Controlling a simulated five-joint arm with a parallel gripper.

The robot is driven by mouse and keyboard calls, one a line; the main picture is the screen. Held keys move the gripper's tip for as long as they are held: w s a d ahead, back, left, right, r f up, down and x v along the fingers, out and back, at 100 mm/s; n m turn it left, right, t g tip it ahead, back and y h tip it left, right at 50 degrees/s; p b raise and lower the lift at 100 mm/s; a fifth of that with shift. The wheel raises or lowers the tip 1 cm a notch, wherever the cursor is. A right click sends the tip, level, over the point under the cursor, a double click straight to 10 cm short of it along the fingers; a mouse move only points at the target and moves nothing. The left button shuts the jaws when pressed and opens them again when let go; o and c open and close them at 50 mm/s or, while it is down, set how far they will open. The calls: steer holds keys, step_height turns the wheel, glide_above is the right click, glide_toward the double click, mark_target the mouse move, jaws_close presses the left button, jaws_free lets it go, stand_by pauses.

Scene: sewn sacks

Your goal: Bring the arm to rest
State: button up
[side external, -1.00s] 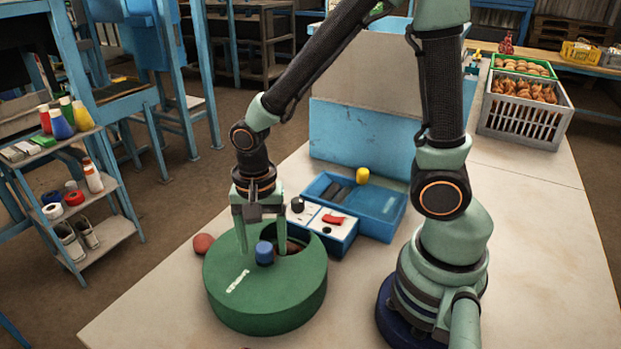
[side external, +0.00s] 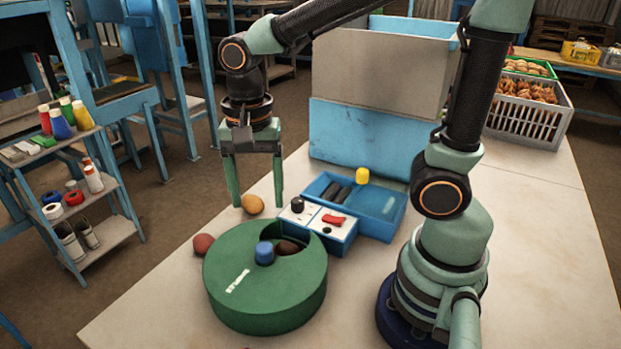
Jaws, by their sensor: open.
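My gripper (side external: 257,200) is open and empty. Its two green fingers point down above the far side of a round green drum (side external: 265,310), clear of it. The drum has a blue knob (side external: 264,253) on top and an opening with a dark brown thing (side external: 288,248) in it. A yellow-orange round thing (side external: 253,204) lies on the table behind the drum, close to my fingers in the picture; I cannot tell the depth between them. A reddish ball (side external: 203,244) lies at the drum's left.
A large grey and blue bin (side external: 365,140) stands behind. A grey crate (side external: 525,122) is at the back right.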

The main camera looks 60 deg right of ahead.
steer(key=shift+r, duration=0.5)
steer(key=s+d+r+n+t, duration=0.1)
steer(key=d+r+n+t, duration=0.3)
steer(key=n, duration=0.8)
steer(key=d+t, duration=0.1)
steer(key=d, duration=0.1)
steer(key=shift+d+r+t, duration=0.2)
steer(key=shift+d+t, duration=0.1)
steer(key=shift+d, duration=0.1)
